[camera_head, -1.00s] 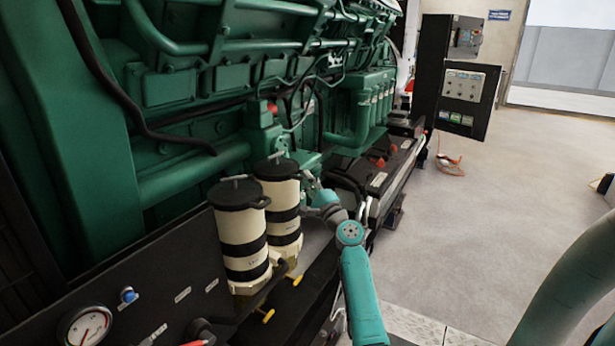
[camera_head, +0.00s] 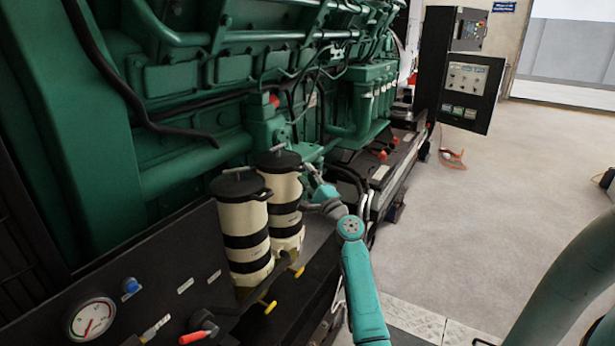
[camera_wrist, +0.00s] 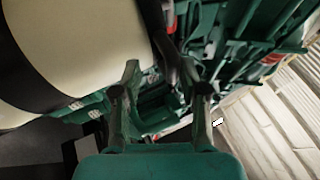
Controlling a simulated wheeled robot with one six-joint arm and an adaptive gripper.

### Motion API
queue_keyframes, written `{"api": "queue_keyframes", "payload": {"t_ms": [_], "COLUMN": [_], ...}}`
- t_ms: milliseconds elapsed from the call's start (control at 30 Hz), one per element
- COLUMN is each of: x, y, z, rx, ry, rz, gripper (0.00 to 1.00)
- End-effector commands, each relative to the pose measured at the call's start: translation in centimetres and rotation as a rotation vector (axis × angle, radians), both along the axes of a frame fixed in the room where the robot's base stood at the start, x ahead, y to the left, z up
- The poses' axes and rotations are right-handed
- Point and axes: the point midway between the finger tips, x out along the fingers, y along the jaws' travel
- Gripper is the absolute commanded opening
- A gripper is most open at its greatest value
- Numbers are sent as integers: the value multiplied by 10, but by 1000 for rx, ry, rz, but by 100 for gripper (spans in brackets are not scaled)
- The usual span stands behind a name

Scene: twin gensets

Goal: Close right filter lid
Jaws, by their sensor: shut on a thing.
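The right filter (camera_head: 286,204) is a cream cylinder with black bands and a black lid (camera_head: 277,161), which sits on top of it. My gripper (camera_head: 311,176) is at the right side of this lid. In the wrist view, the cream body (camera_wrist: 85,40) fills the upper left, and a dark handle-like bar (camera_wrist: 172,50) comes down between my two fingers (camera_wrist: 166,85). My gripper is shut on this bar, which appears to belong to the lid; the exact contact is hard to see. Whether the lid is fully seated cannot be told.
The left filter (camera_head: 243,238), with its own black lid (camera_head: 239,187), stands close beside the right one. The green engine (camera_head: 200,150) rises behind. Yellow valve handles (camera_head: 267,307) and a gauge (camera_head: 92,319) are in front. Open floor (camera_head: 530,200) lies to the right.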

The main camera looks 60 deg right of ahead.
Motion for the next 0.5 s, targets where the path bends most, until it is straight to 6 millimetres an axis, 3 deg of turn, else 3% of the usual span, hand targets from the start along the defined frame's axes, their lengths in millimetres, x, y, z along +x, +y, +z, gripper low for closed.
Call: {"api": "queue_keyframes", "payload": {"t_ms": [167,500], "x": [-6,-61], "y": [3,23], "z": [-10,-29], "rx": [6,5], "ry": [9,4], "rz": [2,-1], "gripper": [25,25]}}
